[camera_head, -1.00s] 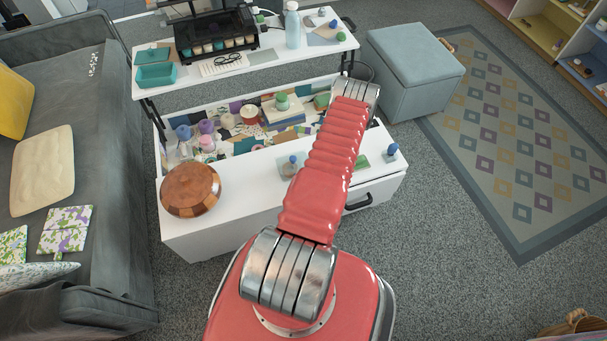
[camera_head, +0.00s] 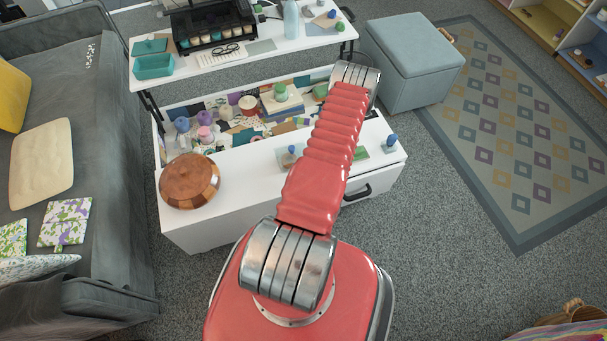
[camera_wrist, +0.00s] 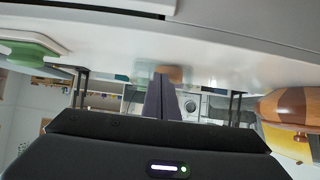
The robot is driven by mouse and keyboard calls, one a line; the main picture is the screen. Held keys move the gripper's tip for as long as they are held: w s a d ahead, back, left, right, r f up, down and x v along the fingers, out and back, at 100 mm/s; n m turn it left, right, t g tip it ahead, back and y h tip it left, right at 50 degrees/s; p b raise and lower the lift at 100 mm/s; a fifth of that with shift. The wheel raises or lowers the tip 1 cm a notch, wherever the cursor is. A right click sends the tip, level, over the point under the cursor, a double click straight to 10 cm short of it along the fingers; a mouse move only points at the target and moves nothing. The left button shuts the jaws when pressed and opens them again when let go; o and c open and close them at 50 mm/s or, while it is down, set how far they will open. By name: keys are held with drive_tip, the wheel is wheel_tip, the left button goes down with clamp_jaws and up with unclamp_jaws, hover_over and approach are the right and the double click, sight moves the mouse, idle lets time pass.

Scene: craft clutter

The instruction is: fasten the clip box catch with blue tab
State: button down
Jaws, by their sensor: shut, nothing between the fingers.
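A small clear box with a blue part on top (camera_head: 290,153) sits on the white front top, just left of my arm; I take it for the clip box. Its catch is too small to make out. In the wrist view a see-through shape (camera_wrist: 146,72) shows behind the fingertips, with a brown patch beside it; I cannot tell if it is the same box. My gripper (camera_wrist: 163,80) is shut and empty, its dark fingers together near the white surface. In the head view my arm hides the gripper.
A striped wooden bowl (camera_head: 189,181) stands left on the white top (camera_head: 235,190). A blue-topped item (camera_head: 391,140) stands near its right end. Behind lies an open compartment crowded with craft things. A raised shelf (camera_head: 275,48) overhangs the back.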

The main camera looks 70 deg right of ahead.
drive_tip(key=shift+r, duration=0.1)
idle(0.3)
drive_tip(key=shift+s+a+r, duration=0.25)
drive_tip(key=shift+a+r, duration=0.05)
drive_tip(key=shift+r, duration=0.1)
drive_tip(key=r+v, duration=0.1)
drive_tip(key=v, duration=1.1)
drive_tip(key=shift+r, duration=0.15)
idle(0.4)
